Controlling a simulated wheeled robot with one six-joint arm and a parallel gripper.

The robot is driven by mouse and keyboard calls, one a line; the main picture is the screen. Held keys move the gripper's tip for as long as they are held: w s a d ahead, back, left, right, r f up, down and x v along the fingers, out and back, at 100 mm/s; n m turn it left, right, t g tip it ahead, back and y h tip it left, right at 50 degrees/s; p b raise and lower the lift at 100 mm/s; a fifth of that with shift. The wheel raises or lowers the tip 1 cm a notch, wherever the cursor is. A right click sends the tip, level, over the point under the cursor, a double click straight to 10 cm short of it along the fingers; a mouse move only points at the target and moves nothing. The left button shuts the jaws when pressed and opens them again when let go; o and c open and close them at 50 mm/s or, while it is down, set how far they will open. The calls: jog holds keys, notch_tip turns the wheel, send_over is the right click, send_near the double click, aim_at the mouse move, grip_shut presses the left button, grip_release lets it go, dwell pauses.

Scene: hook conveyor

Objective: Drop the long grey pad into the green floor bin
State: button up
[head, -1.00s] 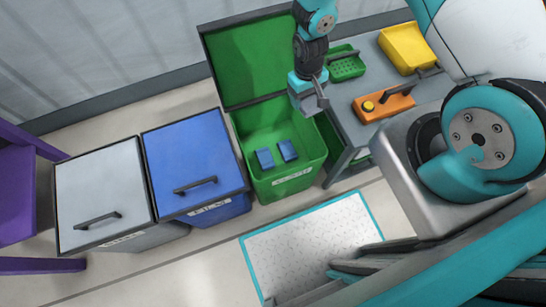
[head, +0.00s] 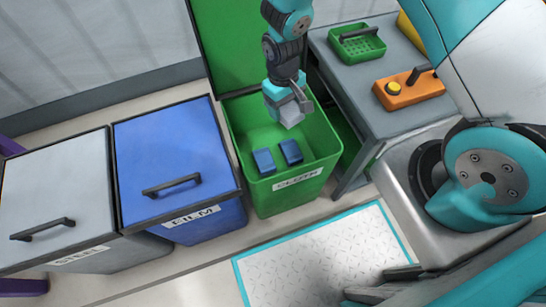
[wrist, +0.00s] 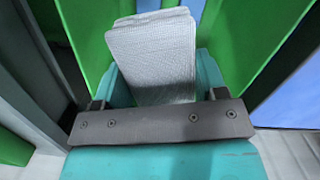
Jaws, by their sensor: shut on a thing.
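The green floor bin (head: 262,203) stands open below my arm, its lid (head: 228,45) swung up at the back. Two blue pieces (head: 291,152) lie inside it. My gripper (head: 288,101) is over the back right part of the bin's opening in the head view. It is shut on the grey pad (head: 292,114), whose pale end shows below the jaws. In the wrist view the pad (wrist: 152,58) is light grey, textured and sticks out past the jaw bar (wrist: 155,122). Green walls show around it; the pad's gripped end is hidden.
A closed blue bin (head: 175,150) and a closed grey bin (head: 62,195) stand left of the green bin. A grey bench (head: 378,80) to its right holds a green basket (head: 357,45) and an orange box (head: 408,92). A white floor plate (head: 320,262) lies in front.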

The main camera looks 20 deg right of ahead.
notch_tip(320, 180, down, 4)
jog(key=b, duration=0.3)
jog(key=o, duration=0.9)
jog(key=r+p, duration=0.1)
jog(key=r, duration=0.4)
jog(key=w+r+p, duration=0.1)
jog(key=r+p, duration=0.1)
jog(key=r, duration=0.4)
jog(key=w+r+p, duration=0.1)
jog(key=r+p, duration=0.1)
jog(key=r, duration=0.4)
jog(key=shift+a+r, duration=0.15)
jog(key=shift+a, duration=0.15)
